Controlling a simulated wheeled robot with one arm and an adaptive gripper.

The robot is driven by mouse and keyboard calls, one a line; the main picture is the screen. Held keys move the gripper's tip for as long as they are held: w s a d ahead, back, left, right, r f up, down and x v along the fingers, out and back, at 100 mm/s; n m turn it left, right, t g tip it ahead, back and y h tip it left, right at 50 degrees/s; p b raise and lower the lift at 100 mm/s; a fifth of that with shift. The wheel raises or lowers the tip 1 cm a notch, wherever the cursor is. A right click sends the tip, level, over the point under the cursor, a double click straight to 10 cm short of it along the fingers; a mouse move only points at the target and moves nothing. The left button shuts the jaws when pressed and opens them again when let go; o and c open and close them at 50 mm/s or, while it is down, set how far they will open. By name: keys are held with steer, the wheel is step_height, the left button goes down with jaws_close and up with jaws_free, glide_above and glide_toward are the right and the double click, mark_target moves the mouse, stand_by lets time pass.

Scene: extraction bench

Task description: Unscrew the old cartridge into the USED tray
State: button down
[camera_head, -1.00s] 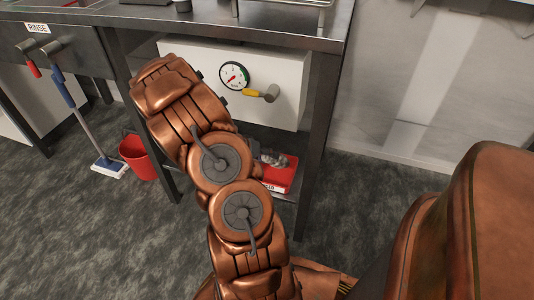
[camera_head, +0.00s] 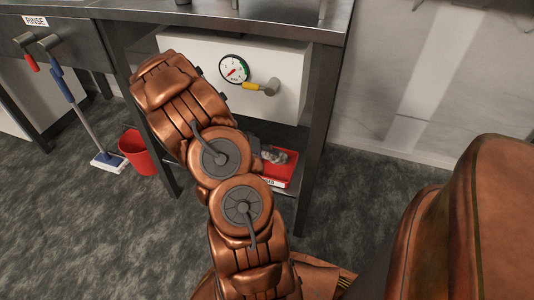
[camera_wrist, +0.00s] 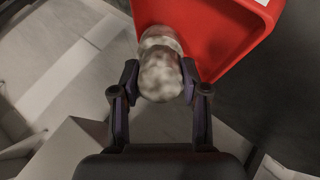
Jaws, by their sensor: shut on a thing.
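The old cartridge (camera_wrist: 160,76) is a mottled grey-white rounded piece in the wrist view. My gripper (camera_wrist: 160,84) is shut on it, with one finger on each side. The red tray (camera_wrist: 215,28) lies behind the cartridge in the wrist view, and the cartridge overlaps its inside in the picture. In the head view the red tray (camera_head: 284,172) sits on the low shelf under the bench, with greyish contents partly visible. Its label is too small to read there. My arm hides the gripper in the head view.
A white panel with a pressure gauge (camera_head: 234,69) and a yellow-handled valve (camera_head: 262,87) is above the shelf. Bench legs (camera_head: 318,130) flank the shelf. A red bucket (camera_head: 137,152) and a blue-handled mop (camera_head: 88,125) stand on the floor at left.

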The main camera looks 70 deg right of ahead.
steer(key=shift+f+b, duration=0.45)
steer(key=shift+b, duration=0.15)
steer(key=c, duration=0.5)
jaws_free()
steer(key=shift+w+a+r, duration=0.1)
steer(key=shift+r, duration=0.05)
steer(key=v, duration=1.1)
steer(key=shift+w+a+r, duration=0.15)
steer(key=shift+r, duration=0.1)
